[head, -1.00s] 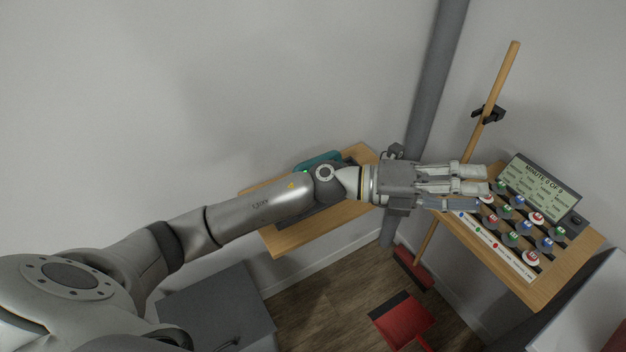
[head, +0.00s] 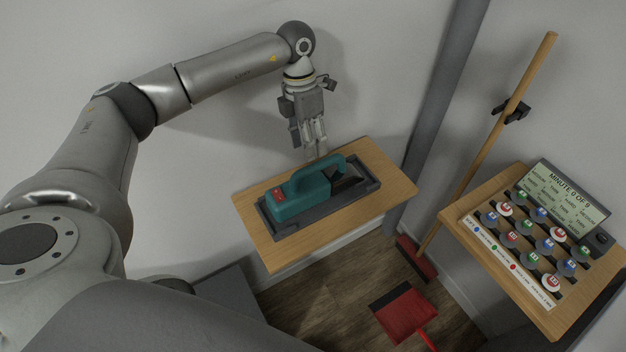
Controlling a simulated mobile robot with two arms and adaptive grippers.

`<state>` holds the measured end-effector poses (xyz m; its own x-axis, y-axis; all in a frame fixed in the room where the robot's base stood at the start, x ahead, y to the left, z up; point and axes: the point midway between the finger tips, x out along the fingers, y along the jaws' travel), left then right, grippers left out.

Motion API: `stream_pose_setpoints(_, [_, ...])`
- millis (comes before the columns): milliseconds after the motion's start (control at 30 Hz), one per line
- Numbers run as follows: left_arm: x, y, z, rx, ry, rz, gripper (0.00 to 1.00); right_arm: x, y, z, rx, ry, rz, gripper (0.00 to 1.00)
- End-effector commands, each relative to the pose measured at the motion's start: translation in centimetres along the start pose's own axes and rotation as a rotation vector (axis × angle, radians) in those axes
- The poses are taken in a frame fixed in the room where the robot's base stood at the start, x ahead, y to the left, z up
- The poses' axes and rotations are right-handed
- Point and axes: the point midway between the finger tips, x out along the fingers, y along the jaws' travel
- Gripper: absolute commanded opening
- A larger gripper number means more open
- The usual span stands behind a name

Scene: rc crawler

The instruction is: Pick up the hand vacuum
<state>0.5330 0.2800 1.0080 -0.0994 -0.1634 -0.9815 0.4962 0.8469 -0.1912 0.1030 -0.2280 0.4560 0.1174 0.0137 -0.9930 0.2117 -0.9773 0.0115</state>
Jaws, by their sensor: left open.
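The hand vacuum (head: 300,201) is teal with a red patch on top, a looped handle and a dark nozzle end. It lies in a dark grey tray (head: 271,226) on a wooden wall shelf (head: 390,198). My left gripper (head: 316,154) points down just above and behind the vacuum's handle. Its fingers are apart and hold nothing. I cannot tell whether a fingertip touches the handle. My right gripper does not show.
A second wooden shelf (head: 459,220) at the right bears a display (head: 562,201) and rows of coloured discs. A broom (head: 505,115) leans by a grey pipe (head: 440,105). A red dustpan (head: 404,313) lies on the floor. A grey cabinet stands below left.

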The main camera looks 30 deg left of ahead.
Motion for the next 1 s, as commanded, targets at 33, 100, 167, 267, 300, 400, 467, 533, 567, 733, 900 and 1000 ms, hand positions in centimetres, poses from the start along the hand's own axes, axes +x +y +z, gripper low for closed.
stream_pose_setpoints(33, [0.7, -0.1, 0.0, 0.0, 0.002, -0.002, 0.46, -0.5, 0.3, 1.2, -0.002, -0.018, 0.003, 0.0])
stream_pose_setpoints(100, [1.5, -0.1, 0.1, 0.0, 0.001, -0.002, 0.46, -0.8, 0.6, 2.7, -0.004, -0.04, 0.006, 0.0])
stream_pose_setpoints(167, [2.1, -0.1, 0.1, 0.001, -0.001, -0.002, 0.46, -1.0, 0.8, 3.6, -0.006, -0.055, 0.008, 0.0])
stream_pose_setpoints(267, [2.6, -0.2, 0.1, 0.001, -0.001, -0.002, 0.46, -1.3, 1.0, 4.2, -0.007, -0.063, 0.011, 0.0])
stream_pose_setpoints(300, [2.9, -0.3, 0.2, 0.001, -0.001, -0.003, 0.46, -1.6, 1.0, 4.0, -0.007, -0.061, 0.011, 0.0])
stream_pose_setpoints(400, [4.1, -0.5, 0.4, 0.001, 0.0, -0.004, 0.46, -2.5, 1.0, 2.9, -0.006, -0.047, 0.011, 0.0])
stream_pose_setpoints(467, [5.0, -0.7, 0.6, 0.0, 0.0, -0.005, 0.46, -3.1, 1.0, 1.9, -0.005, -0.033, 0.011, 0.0])
stream_pose_setpoints(533, [6.2, -0.7, 0.6, 0.0, 0.0, -0.004, 0.46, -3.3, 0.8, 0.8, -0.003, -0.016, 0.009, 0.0])
stream_pose_setpoints(567, [6.6, -0.6, 0.6, 0.0, 0.0, -0.003, 0.46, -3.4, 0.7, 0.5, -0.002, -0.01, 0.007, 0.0])
stream_pose_setpoints(733, [7.7, -0.6, 0.7, 0.002, -0.004, -0.003, 0.46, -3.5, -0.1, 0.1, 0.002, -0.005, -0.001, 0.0])
stream_pose_setpoints(900, [7.8, -0.6, 0.7, 0.002, -0.004, -0.002, 0.46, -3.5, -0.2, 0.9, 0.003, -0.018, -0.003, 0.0])
stream_pose_setpoints(1000, [7.7, -0.6, 0.7, 0.001, -0.004, -0.002, 0.34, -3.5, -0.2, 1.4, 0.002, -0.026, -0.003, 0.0])
